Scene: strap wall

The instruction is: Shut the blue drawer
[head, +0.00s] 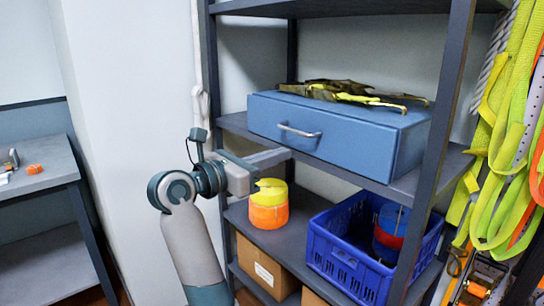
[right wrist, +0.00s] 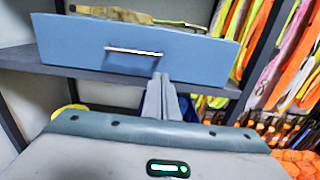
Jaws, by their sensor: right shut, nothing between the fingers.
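The blue drawer (head: 345,140) is in a blue box-like unit on the middle shelf, its front facing me with a pale bar handle (head: 298,131). How far it stands out cannot be told. In the right wrist view the drawer front (right wrist: 200,62) fills the upper part, with the handle (right wrist: 133,51) near its middle. My right gripper (head: 284,155) is shut and empty, in front of the shelf and below the handle. In the wrist view its fingers (right wrist: 160,80) point at the drawer's lower edge, right of the handle; contact cannot be told. My left gripper is not in view.
Camouflage-and-yellow straps (head: 340,91) lie on the drawer unit. Below are a yellow-orange container (head: 268,212), a blue crate (head: 333,268) and a cardboard box (head: 262,272). A dark shelf post (head: 437,130) stands right, with hanging straps (head: 508,140) beyond. A grey table (head: 45,170) stands left.

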